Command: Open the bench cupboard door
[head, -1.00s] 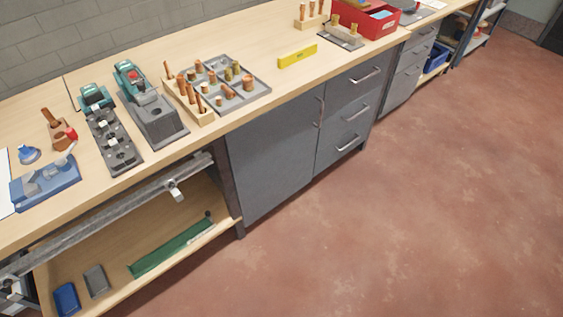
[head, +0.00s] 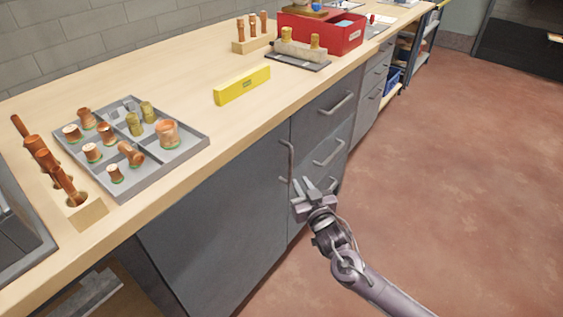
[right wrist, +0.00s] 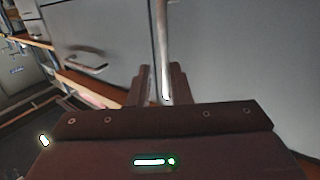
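The bench cupboard door (head: 215,235) is a flat grey panel under the worktop and appears shut. Its upright metal bar handle (head: 289,160) is near the door's right edge, beside the drawers. My right gripper (head: 314,186) is in front of the cupboard at the handle's lower part, with its fingers apart. In the right wrist view, the handle (right wrist: 163,45) runs down between the two fingers of the gripper (right wrist: 163,82), with a small gap showing beside it. I cannot tell whether a finger touches the bar. My left gripper is in neither view.
Drawers with bar handles (head: 328,150) are right of the door. The worktop (head: 185,75) carries a grey tray of parts (head: 150,178), a yellow block (head: 242,86) and a red box (head: 338,40). The reddish floor (head: 460,170) in front is clear.

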